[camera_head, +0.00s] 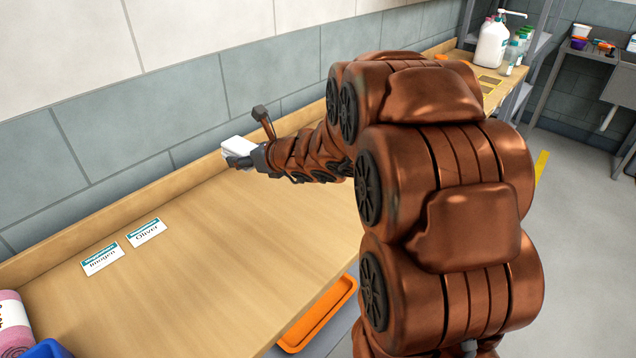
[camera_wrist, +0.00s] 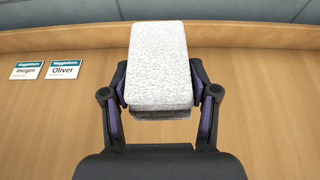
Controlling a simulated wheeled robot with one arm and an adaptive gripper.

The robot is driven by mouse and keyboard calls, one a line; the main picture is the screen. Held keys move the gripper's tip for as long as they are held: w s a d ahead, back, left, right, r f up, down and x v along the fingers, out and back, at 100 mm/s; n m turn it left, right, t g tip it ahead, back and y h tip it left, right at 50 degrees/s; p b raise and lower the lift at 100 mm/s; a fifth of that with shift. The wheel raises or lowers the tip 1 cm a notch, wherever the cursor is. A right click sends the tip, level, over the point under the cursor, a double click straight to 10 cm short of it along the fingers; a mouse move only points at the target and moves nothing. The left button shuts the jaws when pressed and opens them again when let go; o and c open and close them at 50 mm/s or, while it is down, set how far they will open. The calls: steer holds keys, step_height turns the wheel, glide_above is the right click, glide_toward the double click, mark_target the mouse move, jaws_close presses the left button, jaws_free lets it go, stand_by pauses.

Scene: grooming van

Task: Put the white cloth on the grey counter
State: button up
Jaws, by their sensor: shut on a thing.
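The white cloth (camera_wrist: 160,62) is a folded, textured block between the fingers of my gripper (camera_wrist: 160,90) in the wrist view. The fingers press on its left and right sides. In the head view the cloth (camera_head: 238,150) shows as a small white shape at the end of my arm, by my gripper (camera_head: 243,160), near the back edge of the wooden bench. I cannot tell whether the cloth touches the bench. I cannot make out a grey counter for certain; a grey sink unit (camera_head: 612,85) stands at the far right.
The wooden bench (camera_head: 200,255) is mostly clear, with the name cards Imogen (camera_head: 102,259) and Oliver (camera_head: 147,232) on it. A pink rolled towel (camera_head: 12,325) lies at the lower left. An orange tray (camera_head: 318,315) sits below the front edge. Bottles (camera_head: 492,45) stand at the far end.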

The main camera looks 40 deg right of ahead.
steer(key=s+d+f+b, duration=0.3)
steer(key=s+d+f, duration=0.1)
steer(key=s+d, duration=0.2)
steer(key=b, duration=0.3)
glide_above(318, 212)
steer(key=s+a, duration=0.1)
steer(key=a, duration=0.1)
step_height(318, 212, down, 3)
steer(key=shift+r, duration=0.1)
steer(key=shift+s+d+f, duration=0.1)
steer(key=shift+s+f, duration=0.1)
steer(key=shift+s, duration=0.25)
steer(key=shift+w+d+r+p, duration=0.15)
steer(key=shift+w+d+p, duration=0.3)
steer(key=shift+p, duration=0.3)
steer(key=shift+w+d+p, duration=0.45)
steer(key=shift+w+p, duration=0.05)
steer(key=shift+p, duration=0.25)
steer(key=w+d, duration=0.3)
steer(key=w+d+f+p, duration=0.1)
steer(key=w+d, duration=0.2)
steer(key=w+d+p, duration=0.1)
steer(key=w+d, duration=0.2)
steer(key=shift+w+f, duration=0.1)
steer(key=shift+f, duration=0.25)
steer(key=shift+w+d+f, duration=0.15)
steer(key=shift+w, duration=0.1)
steer(key=shift+f+p, duration=0.35)
steer(key=shift+f, duration=1.3)
